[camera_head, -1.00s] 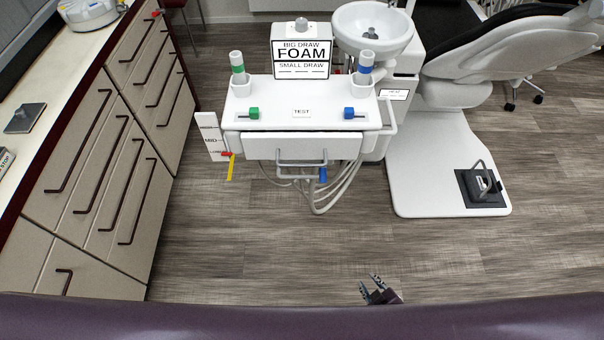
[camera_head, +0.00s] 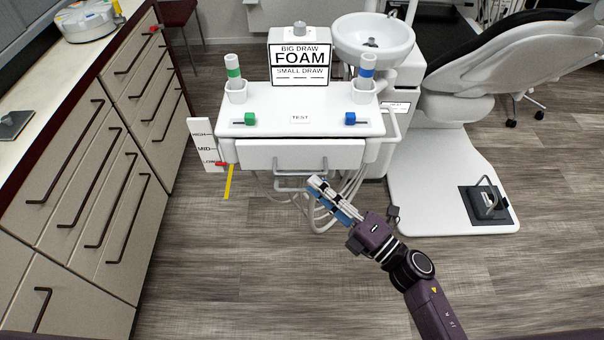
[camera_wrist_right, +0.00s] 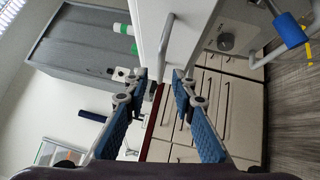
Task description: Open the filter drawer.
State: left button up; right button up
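The white drawer (camera_head: 262,155) sits under the top of the dental unit in the head view and looks closed. A grey bar handle (camera_head: 288,173) is on its front. In the right wrist view the handle (camera_wrist_right: 166,38) lies just past the fingertips, in line with the gap between them. My right gripper (camera_head: 316,184) is in front of the handle, its fingers pointing up and left; it partly overlaps the handle's right side. In the wrist view its two blue-padded fingers (camera_wrist_right: 160,78) are spread with nothing between them. My left gripper is not in view.
Hoses (camera_head: 345,192) hang below the drawer. Cabinets (camera_head: 90,180) line the left. The floor between is clear.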

aim_at(302, 174)
jog(key=p+x, duration=0.1)
jog(key=x, duration=0.4)
jog(key=shift+w+a, duration=0.2)
grip_shut()
